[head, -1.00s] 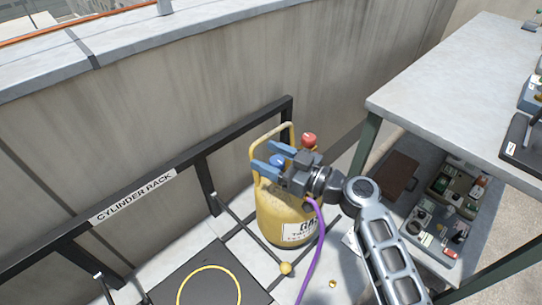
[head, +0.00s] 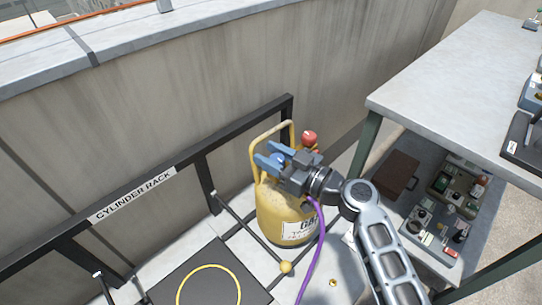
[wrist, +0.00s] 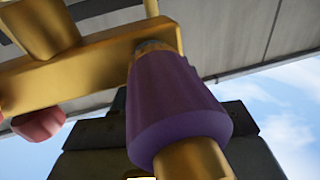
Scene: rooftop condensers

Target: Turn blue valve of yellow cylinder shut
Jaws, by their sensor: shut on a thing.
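The yellow cylinder (head: 275,212) stands upright beside the rack in the head view, with a looped handle and a label. The blue valve (head: 278,158) is at its top, mostly hidden by my gripper (head: 270,156). My gripper's two blue fingers lie on either side of the blue valve and are shut on it. A red knob (head: 309,138) sits just behind, and it also shows in the wrist view (wrist: 38,124). The wrist view has brass pipework and a purple fitting (wrist: 175,95) close up; the blue valve cannot be made out there.
A purple hose (head: 317,250) hangs from the cylinder's top, near my arm. The black cylinder rack (head: 190,155) runs along the wall at left. A workbench (head: 450,90) stands at right, with a brown case (head: 398,172) and small parts on its lower shelf.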

